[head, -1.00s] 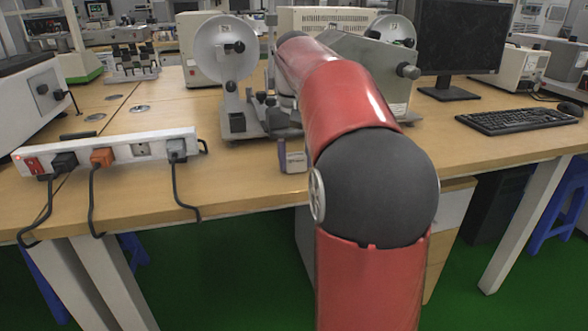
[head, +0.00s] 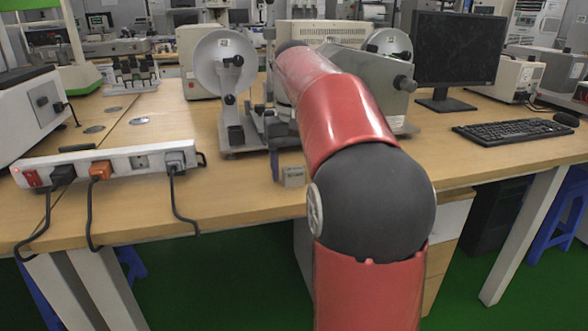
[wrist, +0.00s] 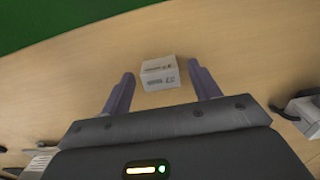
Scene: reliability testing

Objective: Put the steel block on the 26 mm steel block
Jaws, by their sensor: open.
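A small pale grey block (head: 292,177) with printed marks stands near the table's front edge, just left of my arm. In the wrist view this block (wrist: 159,73) shows two printed bands; I cannot tell whether these are two faces of one block or two blocks together. My gripper (wrist: 161,73) is open, its two purple-grey fingers apart on either side of the block with visible gaps. In the head view one finger shows at the block's left; the rest is hidden behind my arm. No separate second steel block shows.
A white power strip (head: 105,163) with cords lies along the left front edge. A device with a round disc (head: 218,62) stands behind the block. A monitor (head: 458,50) and keyboard (head: 512,130) are at right. The table right of my arm is mostly clear.

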